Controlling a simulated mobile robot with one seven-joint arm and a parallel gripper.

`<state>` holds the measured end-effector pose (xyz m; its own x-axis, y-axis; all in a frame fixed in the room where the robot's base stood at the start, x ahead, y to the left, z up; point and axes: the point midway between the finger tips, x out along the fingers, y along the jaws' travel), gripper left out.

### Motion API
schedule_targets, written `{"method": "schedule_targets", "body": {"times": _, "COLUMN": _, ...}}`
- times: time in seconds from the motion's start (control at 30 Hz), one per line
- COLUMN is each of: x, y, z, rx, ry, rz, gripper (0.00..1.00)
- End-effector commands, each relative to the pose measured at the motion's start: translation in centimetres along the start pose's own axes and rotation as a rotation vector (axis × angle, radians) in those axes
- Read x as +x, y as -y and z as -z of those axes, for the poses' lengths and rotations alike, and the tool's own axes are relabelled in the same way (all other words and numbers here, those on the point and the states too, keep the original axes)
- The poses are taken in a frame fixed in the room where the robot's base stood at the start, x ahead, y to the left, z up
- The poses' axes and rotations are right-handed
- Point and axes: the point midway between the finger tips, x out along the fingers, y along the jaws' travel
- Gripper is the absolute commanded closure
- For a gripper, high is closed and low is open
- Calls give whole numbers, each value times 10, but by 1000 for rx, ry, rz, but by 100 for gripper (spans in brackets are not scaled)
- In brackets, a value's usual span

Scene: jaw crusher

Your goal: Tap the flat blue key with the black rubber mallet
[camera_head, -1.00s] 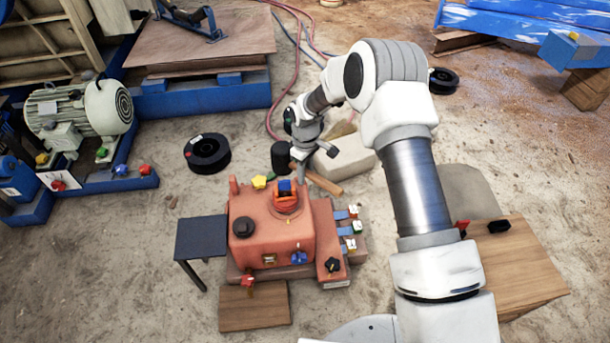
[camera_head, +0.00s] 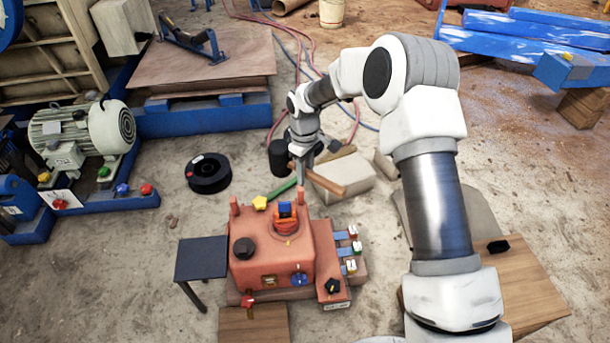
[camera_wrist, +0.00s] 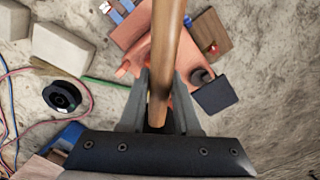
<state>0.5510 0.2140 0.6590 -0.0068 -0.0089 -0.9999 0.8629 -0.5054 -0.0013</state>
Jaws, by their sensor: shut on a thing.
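My gripper (camera_head: 301,170) is shut on the wooden handle of the black rubber mallet (camera_head: 278,158), above the floor behind the red box. The black head is left of my fingers and the handle slants down to the right. In the wrist view the handle (camera_wrist: 166,50) runs up between my fingers (camera_wrist: 158,98); the head is hidden there. Flat blue tabs (camera_head: 341,236) stick out along the right side of the red box (camera_head: 265,258). A blue piece (camera_head: 284,209) also stands on the orange knob on top. I cannot tell which is the key.
A pale stone block (camera_head: 345,183) and a green bar (camera_head: 281,189) lie behind the box. A black table (camera_head: 201,258) stands at its left, with a black spool (camera_head: 208,173) behind. A wooden board (camera_head: 525,275) is at the right. Hoses lie on the floor farther back.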

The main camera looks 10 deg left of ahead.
Motion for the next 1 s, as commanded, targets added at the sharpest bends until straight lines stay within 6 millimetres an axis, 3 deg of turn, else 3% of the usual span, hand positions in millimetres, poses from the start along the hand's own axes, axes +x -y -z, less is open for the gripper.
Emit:
{"method": "schedule_targets", "body": {"times": 0.23, "x": -1, "y": 0, "z": 1, "rx": 0, "ry": -3, "rz": -2, "gripper": 100}}
{"method": "schedule_targets", "body": {"times": 0.33, "x": 8, "y": 0, "z": 1, "rx": 0, "ry": -2, "rz": -1, "gripper": 100}}
{"method": "schedule_targets", "body": {"times": 0.9, "x": 153, "y": 1, "z": 2, "rx": 0, "ry": 1, "rz": 2, "gripper": 100}}
{"method": "schedule_targets", "body": {"times": 1.0, "x": 146, "y": 0, "z": 3, "rx": 1, "ry": -4, "rz": -2, "gripper": 100}}
